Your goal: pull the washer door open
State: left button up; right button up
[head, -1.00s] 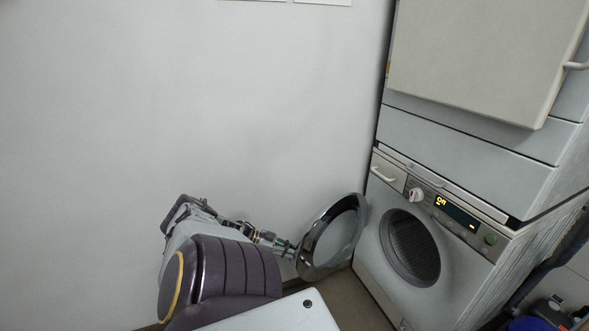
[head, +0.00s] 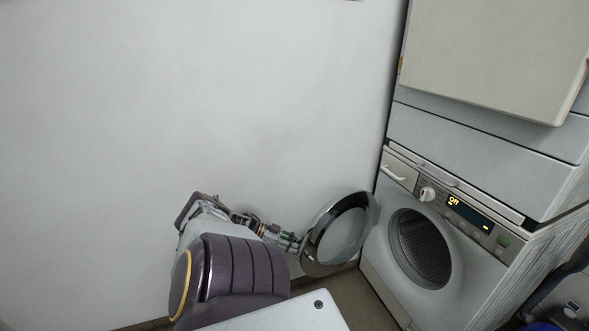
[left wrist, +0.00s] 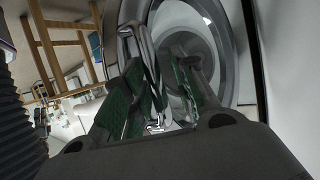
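The washer (head: 381,270) stands at the lower right with its round porthole (head: 421,248) uncovered. Its round door (head: 311,253), a dark chrome ring with a glass middle, is swung wide open to the left, towards the wall. My left gripper (head: 294,243) is at the door's left rim. In the left wrist view the two green-padded fingers (left wrist: 164,84) stand apart, with the chrome handle (left wrist: 131,46) of the door close to the left finger. Firm contact cannot be made out. My right gripper is not in view.
A dryer (head: 480,125) is stacked on the washer. The plain wall (head: 200,100) is close behind the open door and my left arm. Wooden furniture (left wrist: 62,50) shows in the left wrist view. Dark and blue items (head: 565,318) lie at the lower right.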

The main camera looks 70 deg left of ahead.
pick_arm(q)
jog(key=shift+r, duration=0.1)
dwell(0.4)
jog(key=shift+s+r, duration=0.15)
jog(key=shift+r, duration=0.1)
